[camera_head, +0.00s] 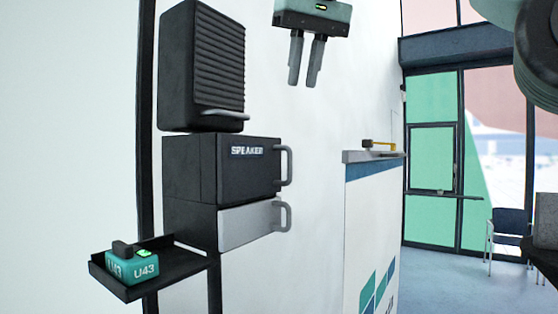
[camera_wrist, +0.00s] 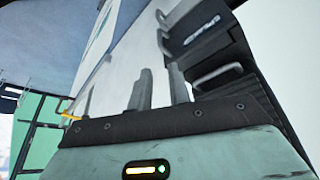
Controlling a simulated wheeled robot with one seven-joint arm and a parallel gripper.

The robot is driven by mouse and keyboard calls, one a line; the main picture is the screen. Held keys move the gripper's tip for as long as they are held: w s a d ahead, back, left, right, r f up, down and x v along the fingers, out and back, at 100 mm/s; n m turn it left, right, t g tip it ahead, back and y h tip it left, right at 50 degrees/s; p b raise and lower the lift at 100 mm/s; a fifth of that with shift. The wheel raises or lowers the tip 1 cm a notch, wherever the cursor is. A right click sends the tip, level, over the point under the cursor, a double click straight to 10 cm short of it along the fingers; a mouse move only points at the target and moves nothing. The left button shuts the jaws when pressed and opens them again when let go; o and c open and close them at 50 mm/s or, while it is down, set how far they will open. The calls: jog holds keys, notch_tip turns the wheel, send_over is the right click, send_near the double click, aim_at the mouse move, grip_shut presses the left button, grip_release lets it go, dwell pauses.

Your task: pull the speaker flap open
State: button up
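The speaker flap (camera_head: 255,168) is the black front marked "SPEAKER" on a wall-mounted box, with a grey vertical handle (camera_head: 287,166) at its right edge. It looks shut. In the wrist view the labelled flap (camera_wrist: 199,28) shows upside down beyond the fingers. My gripper (camera_head: 305,80) hangs fingers down, above and to the right of the flap, apart from it. In the wrist view my gripper's two fingers (camera_wrist: 160,90) stand a little apart with nothing between them.
A black ribbed box (camera_head: 203,65) with a grey bar handle is above the flap. A grey panel (camera_head: 247,222) with its own handle is below. A black tray (camera_head: 170,268) with a teal U43 block (camera_head: 132,265) juts out lower left. A white counter (camera_head: 370,215) stands right.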

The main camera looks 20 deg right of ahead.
aim_at(290, 155)
jog(key=b+x, duration=0.1)
jog(key=x, duration=1.5)
jog(key=shift+f, duration=0.25)
grip_shut()
